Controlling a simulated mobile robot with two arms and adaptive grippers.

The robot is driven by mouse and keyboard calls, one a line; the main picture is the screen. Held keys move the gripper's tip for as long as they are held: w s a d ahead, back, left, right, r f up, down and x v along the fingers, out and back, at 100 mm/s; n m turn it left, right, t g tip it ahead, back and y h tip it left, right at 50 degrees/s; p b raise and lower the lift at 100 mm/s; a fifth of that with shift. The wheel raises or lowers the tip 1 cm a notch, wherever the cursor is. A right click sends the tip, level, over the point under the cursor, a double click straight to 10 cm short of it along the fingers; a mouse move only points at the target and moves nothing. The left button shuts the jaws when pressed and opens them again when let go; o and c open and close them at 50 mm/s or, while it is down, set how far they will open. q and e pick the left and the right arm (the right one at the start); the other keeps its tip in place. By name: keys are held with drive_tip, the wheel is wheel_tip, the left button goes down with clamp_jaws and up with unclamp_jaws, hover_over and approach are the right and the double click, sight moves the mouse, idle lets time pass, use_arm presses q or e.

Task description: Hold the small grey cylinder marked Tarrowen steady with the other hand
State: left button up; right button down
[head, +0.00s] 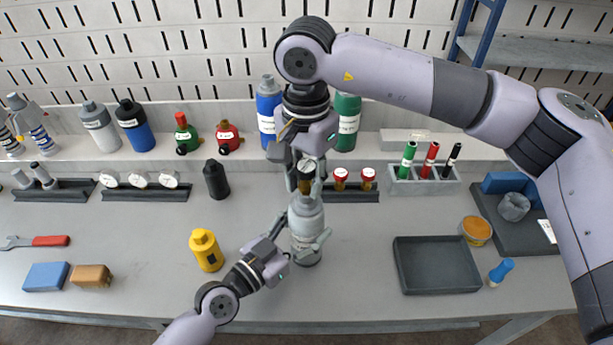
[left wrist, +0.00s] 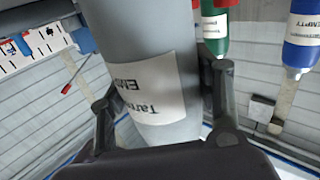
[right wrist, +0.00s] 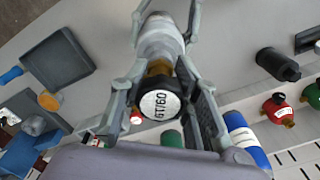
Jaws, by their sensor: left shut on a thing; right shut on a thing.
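The small grey cylinder (head: 307,232) stands upright on the bench near the middle. Its white label, partly readable as "Tarr..." and "EM...", shows in the left wrist view (left wrist: 150,90). My left gripper (head: 302,248) is shut around the cylinder's body from the left. My right gripper (head: 306,182) comes down from above and is shut on the dark-capped brass fitting at the cylinder's top. The cap (right wrist: 160,104) shows in the right wrist view with a white face marked "6T/60". The fingers hide part of the fitting.
A yellow cylinder (head: 206,251) stands left of the grey one, with a black one (head: 216,179) behind it. A dark empty tray (head: 437,288) lies to the right. Blue (head: 268,105) and green (head: 346,125) cylinders stand behind. Bench between cylinder and tray is clear.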

drive_tip(key=n, duration=0.4)
drive_tip(key=shift+n, duration=1)
drive_tip(key=n, duration=0.2)
drive_tip(key=shift+n, duration=0.3)
drive_tip(key=n, duration=0.3)
drive_tip(key=shift+n, duration=0.3)
drive_tip(key=shift+n, duration=0.3)
drive_tip(key=n, duration=0.5)
